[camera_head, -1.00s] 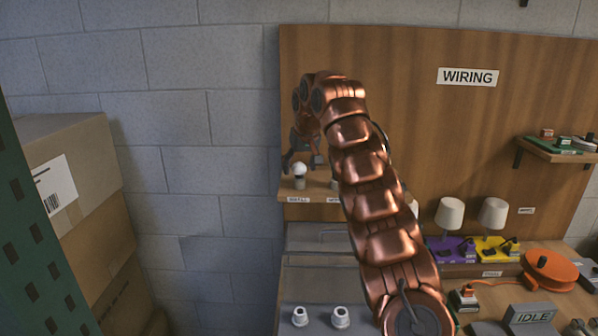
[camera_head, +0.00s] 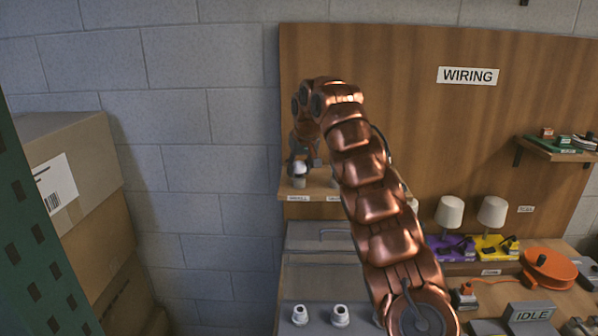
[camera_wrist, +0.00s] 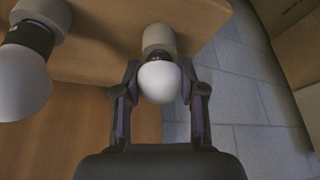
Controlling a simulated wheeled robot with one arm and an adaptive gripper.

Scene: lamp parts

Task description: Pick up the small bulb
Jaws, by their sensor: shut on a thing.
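The small bulb (camera_head: 299,168) is a white globe with a dark collar, above a pale round holder (camera_head: 298,182) on the small wooden shelf labelled SMALL. It also shows in the wrist view (camera_wrist: 160,83), between the two fingers of my gripper (camera_wrist: 160,84). My gripper (camera_head: 300,162) comes down over the bulb in the head view and is shut on it. The bulb is upright, and its lower end is at the holder (camera_wrist: 158,38). I cannot tell whether it still sits inside.
A larger white bulb (camera_wrist: 22,85) stands beside it on the same shelf (camera_wrist: 100,55). Two white fittings (camera_head: 300,315) (camera_head: 340,315) stand on the grey surface below. Lamps with white shades (camera_head: 450,212) are at the right. Stacked boxes (camera_head: 60,180) stand at the left.

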